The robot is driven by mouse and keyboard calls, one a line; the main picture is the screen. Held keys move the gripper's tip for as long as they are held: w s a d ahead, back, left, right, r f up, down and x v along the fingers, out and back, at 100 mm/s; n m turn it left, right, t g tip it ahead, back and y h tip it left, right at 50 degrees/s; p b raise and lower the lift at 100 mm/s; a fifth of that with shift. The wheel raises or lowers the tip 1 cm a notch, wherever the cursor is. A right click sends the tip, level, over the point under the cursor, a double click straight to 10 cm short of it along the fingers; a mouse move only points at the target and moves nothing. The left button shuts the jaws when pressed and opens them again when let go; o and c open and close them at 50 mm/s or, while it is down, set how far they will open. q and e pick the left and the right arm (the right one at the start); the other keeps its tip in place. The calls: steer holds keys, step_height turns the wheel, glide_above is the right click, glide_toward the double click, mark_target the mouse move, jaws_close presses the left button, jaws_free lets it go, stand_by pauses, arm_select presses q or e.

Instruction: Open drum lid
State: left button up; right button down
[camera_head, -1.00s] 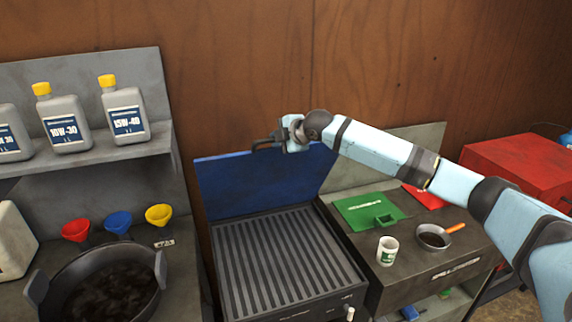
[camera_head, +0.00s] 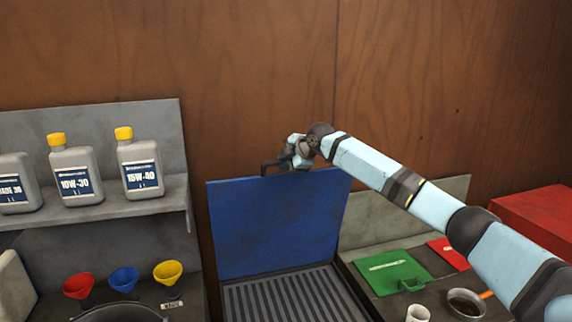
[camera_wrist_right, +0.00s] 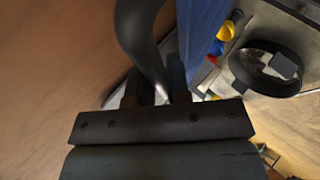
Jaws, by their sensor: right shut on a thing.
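The blue lid (camera_head: 278,228) stands raised, close to upright, at the back of the dark ribbed grate (camera_head: 285,300). Its dark handle (camera_head: 268,166) sits at the lid's top edge. My right gripper (camera_head: 285,164) is at that top edge, shut on the handle. In the right wrist view the dark curved handle (camera_wrist_right: 142,40) runs down between the fingers of my right gripper (camera_wrist_right: 157,88), and the blue lid (camera_wrist_right: 200,35) shows edge-on beside it. The exact contact is dark and partly hidden. My left gripper is not in view.
A grey shelf (camera_head: 110,200) with oil bottles (camera_head: 75,175) is at left, above red, blue and yellow funnels (camera_head: 123,279). A green lid (camera_head: 395,272), white cup (camera_head: 418,313) and pan (camera_head: 465,303) are at right. A wooden wall (camera_head: 250,60) stands close behind.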

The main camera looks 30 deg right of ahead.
steer(key=shift+f, duration=0.1)
steer(key=c, duration=1.2)
jaws_free()
steer(key=shift+o, duration=0.5)
steer(key=shift+s+r, duration=0.2)
steer(key=shift+s, duration=0.05)
steer(key=b+v, duration=0.3)
steer(key=v, duration=1)
steer(key=shift+b, duration=0.3)
